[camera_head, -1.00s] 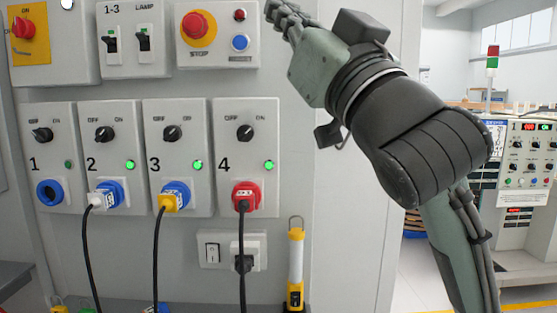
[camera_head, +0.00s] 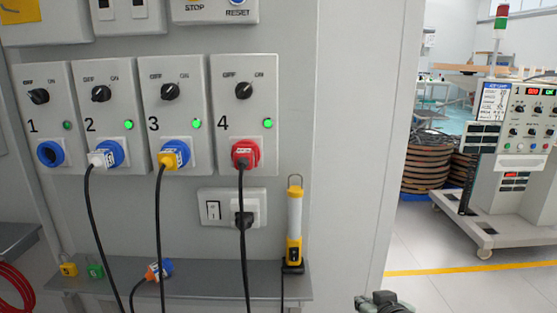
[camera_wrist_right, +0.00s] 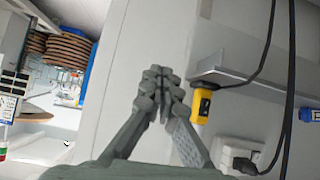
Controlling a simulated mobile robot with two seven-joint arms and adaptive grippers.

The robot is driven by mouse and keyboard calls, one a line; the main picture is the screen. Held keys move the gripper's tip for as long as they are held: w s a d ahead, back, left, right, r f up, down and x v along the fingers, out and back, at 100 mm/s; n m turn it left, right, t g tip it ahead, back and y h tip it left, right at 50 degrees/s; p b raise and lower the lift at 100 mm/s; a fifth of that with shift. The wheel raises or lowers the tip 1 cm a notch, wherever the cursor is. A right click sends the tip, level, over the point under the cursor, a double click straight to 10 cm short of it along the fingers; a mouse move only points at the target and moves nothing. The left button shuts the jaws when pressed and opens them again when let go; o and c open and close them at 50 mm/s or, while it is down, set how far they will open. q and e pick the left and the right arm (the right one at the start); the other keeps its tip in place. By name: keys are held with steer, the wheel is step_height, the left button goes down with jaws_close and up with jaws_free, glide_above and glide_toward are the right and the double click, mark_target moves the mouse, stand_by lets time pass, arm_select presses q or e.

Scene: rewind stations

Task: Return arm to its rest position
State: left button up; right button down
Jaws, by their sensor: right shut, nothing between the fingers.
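My right gripper (camera_wrist_right: 163,88) is shut and empty in the right wrist view, its ridged fingers together in front of the grey cabinet side. In the head view only a small dark part of my right arm (camera_head: 385,303) shows at the bottom edge, right of the shelf. The gripper touches nothing that I can see. My left gripper is in neither view.
Sockets 1 to 4 are on the panel; plugs sit in 2 (camera_head: 106,156), 3 (camera_head: 174,155) and 4 (camera_head: 245,154). A yellow work lamp (camera_head: 294,225) stands on the shelf (camera_head: 205,284). Right of the cabinet is open floor (camera_head: 440,290) before a wheeled machine (camera_head: 520,170).

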steer(key=s+d+f+g+h, duration=0.1)
steer(key=s+d+f+g, duration=0.3)
steer(key=s+f, duration=0.8)
steer(key=s+d+f+g, duration=0.3)
steer(key=s+d+f, duration=0.2)
steer(key=s+f, duration=0.6)
steer(key=shift+s+f+n+g+h, duration=0.35)
steer(key=shift+s+n+g+h, duration=0.05)
steer(key=shift+s, duration=0.6)
